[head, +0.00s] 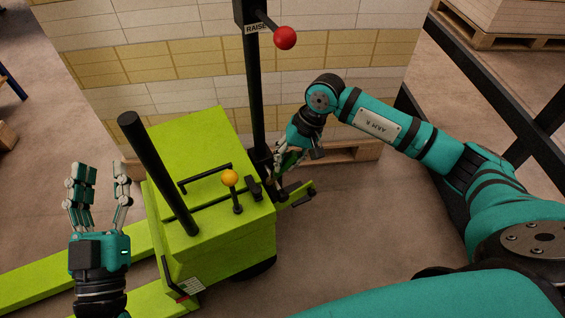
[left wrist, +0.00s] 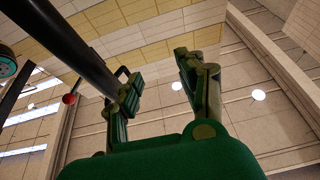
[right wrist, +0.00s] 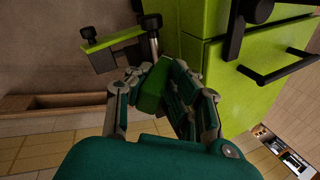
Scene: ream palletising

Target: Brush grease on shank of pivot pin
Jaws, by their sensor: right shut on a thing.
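A metal pin (right wrist: 154,43) with a black head stands at the lime bracket (right wrist: 112,40) on the truck's side in the right wrist view. The bracket also shows in the head view (head: 301,194). My right gripper (head: 283,163) is beside the truck mast, just above the bracket. In the right wrist view it (right wrist: 155,85) is shut on a green block-like thing (right wrist: 152,88), close to the pin's lower end. I cannot tell whether this thing is the brush, or whether it touches the pin; no bristles or grease show. My left gripper (head: 100,175) is open, empty and raised left of the truck.
The lime pallet truck (head: 235,245) has a black handle post (head: 160,175), a yellow-knobbed lever (head: 230,179) and a black mast (head: 253,80) with a red knob (head: 285,38). A wall of stacked reams (head: 190,65) stands behind on a wooden pallet (head: 352,152).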

